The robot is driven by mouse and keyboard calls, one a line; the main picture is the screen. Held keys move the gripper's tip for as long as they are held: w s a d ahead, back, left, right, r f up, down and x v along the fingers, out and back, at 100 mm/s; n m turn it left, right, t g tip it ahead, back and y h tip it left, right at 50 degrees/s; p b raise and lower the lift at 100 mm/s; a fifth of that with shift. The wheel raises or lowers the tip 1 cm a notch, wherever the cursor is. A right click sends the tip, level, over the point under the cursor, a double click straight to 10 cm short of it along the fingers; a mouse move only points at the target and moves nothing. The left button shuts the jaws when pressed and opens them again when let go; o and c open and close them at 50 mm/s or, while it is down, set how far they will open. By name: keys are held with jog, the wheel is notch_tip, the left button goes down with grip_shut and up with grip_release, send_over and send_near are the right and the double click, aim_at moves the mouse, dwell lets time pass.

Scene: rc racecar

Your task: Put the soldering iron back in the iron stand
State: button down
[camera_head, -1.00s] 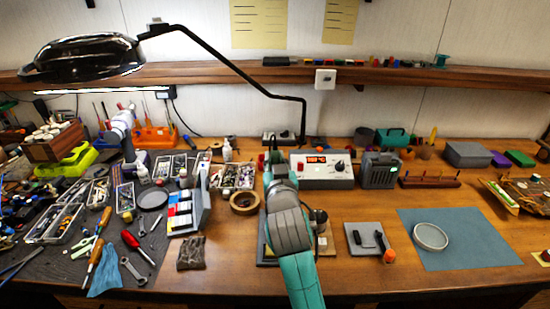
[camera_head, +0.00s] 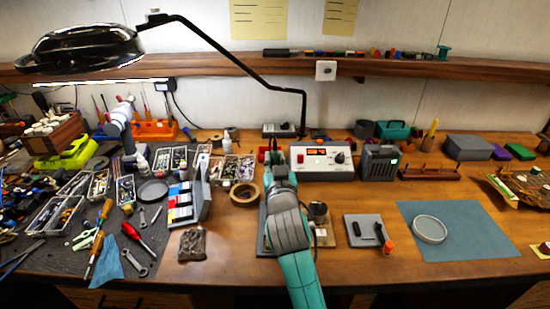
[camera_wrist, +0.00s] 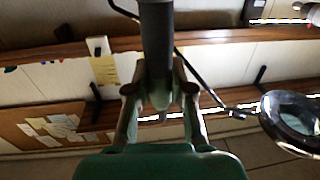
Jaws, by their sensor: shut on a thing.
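My gripper (camera_wrist: 158,95) is shut on a dark cylindrical shaft (camera_wrist: 156,40) in the wrist view. The shaft runs up out of the picture; it may be the soldering iron's handle, but its tip is out of view. In the head view my teal and grey arm reaches from the bottom edge toward the soldering station (camera_head: 322,165), a pale box with a red display. The gripper end is beside its left side, and the fingers and the held thing are hardly visible. I cannot clearly pick out the iron stand; a dark board (camera_head: 268,243) is partly hidden behind my arm.
A tape roll (camera_head: 245,194) and a colour-striped rack (camera_head: 187,205) stand left of my arm. A grey plate (camera_head: 360,241) with dark parts and an orange-ended item is to the right, then a blue mat (camera_head: 470,235) with a round dish. A lamp arm (camera_head: 240,68) hangs above.

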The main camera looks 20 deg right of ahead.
jog(key=shift+f, duration=0.25)
jog(key=c, duration=0.5)
grip_release()
jog(key=shift+c, duration=0.2)
jog(key=shift+s, duration=0.1)
jog(key=shift+s+a+r, duration=0.25)
jog(key=shift+s+r, duration=0.1)
jog(key=shift+s, duration=0.75)
jog(key=shift+s+a+r, duration=0.2)
jog(key=shift+s+r, duration=0.1)
jog(key=shift+s, duration=0.85)
jog(key=shift+s+a+r, duration=0.25)
jog(key=shift+s+r, duration=0.1)
jog(key=shift+s, duration=0.75)
